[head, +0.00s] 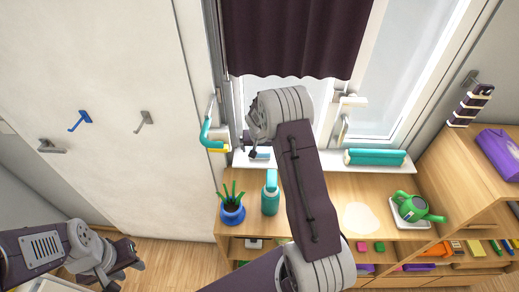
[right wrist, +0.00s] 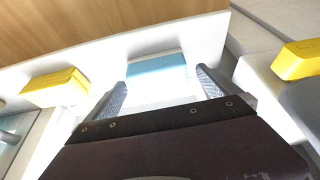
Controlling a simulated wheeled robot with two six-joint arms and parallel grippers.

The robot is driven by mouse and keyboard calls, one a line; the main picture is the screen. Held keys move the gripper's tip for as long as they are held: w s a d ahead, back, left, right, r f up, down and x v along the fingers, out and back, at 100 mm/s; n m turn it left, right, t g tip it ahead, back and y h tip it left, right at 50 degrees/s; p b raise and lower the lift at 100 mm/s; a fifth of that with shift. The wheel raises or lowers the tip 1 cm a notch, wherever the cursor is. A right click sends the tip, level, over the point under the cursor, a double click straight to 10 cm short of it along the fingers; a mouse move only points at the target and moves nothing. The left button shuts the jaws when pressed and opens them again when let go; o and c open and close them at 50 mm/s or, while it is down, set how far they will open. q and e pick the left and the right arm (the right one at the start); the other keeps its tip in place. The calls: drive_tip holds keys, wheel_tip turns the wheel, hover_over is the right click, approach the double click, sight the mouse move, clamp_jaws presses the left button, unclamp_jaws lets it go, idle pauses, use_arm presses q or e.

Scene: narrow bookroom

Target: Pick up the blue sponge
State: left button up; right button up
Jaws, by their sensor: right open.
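The blue sponge (right wrist: 157,65) is a light blue block on the white window sill. In the right wrist view it lies between and just beyond my two fingertips, with no finger clearly touching it. In the head view a small blue piece of it (head: 262,154) shows on the sill, mostly hidden by my right arm. My right gripper (right wrist: 161,80) is open and empty, pointing at the sponge; it also shows in the head view (head: 250,143). My left gripper (head: 128,268) hangs low at the left, away from the sill; its jaw opening is unclear.
Yellow blocks lie left (right wrist: 56,88) and right (right wrist: 299,60) of the sponge. A teal-handled tool (head: 207,132) stands at the window's left. A teal roll (head: 375,157) lies on the right sill. Below are a teal bottle (head: 270,194), potted plant (head: 232,212) and green watering can (head: 412,208).

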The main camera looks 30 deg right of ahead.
drive_tip(key=shift+s+d+f, duration=0.1)
drive_tip(key=shift+d+f, duration=0.05)
drive_tip(key=shift+f, duration=0.5)
drive_tip(key=shift+w+d, duration=0.1)
drive_tip(key=shift+w, duration=0.2)
drive_tip(key=c, duration=1.4)
use_arm(q)
drive_tip(key=shift+s+r, duration=0.2)
use_arm(e)
drive_tip(key=shift+s, duration=0.15)
